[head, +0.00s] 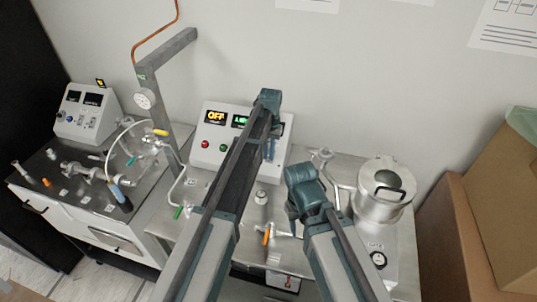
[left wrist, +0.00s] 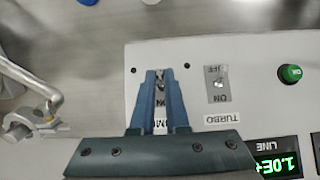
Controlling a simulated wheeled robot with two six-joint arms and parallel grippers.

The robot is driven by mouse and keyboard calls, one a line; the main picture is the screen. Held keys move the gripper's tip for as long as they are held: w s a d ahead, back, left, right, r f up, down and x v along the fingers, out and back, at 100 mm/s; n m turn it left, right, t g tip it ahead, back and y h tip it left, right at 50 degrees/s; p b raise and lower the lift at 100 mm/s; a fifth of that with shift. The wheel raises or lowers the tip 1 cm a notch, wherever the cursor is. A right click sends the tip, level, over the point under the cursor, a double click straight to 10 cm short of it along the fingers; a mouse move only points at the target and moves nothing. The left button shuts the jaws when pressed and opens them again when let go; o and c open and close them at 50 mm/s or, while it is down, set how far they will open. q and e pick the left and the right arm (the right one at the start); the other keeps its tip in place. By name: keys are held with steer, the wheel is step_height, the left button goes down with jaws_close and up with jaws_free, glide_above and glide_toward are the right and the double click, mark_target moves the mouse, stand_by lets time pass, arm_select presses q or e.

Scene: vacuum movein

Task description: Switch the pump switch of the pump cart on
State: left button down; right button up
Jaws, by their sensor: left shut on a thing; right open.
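The pump cart's control panel (head: 213,151) stands upright at the back of the cart, with a yellow display (head: 215,117) reading OFF. My left gripper (head: 269,149) is at the panel's right part, pointing down at its face; my left arm covers the middle of the panel. In the left wrist view, the narrow blue fingers (left wrist: 159,88) are closed around a small metal toggle, the pump switch (left wrist: 159,78). Its label is partly hidden and upside down there. The lever's tilt is hard to tell. My right gripper (head: 300,192) is over the cart, away from the panel, its fingers mostly hidden.
The turbo switch (left wrist: 218,86) sits close beside the pump switch, with a green button (left wrist: 290,74) beyond. A metal vessel (head: 382,188) stands at the cart's right. Pipes and an orange-handled valve (head: 266,236) lie between the arms. Boxes (head: 497,190) stand far right.

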arm_select(q)
steer(key=shift+w+d+g+b, duration=0.1)
steer(key=shift+w+g+b, duration=0.2)
steer(key=shift+w+g, duration=0.45)
steer(key=shift+s+g+y, duration=0.15)
steer(key=shift+g+y, duration=0.15)
steer(key=shift+g, duration=0.25)
steer(key=shift+s+r, duration=0.15)
steer(key=shift+r, duration=0.05)
steer(key=c, duration=0.9)
jaws_free()
steer(key=shift+r, duration=0.1)
steer(key=p+v, duration=0.8)
steer(key=v, duration=0.1)
steer(key=p+v, duration=0.4)
steer(key=shift+w+r+p, duration=0.15)
steer(key=shift+w+p, duration=0.15)
steer(key=shift+w, duration=0.1)
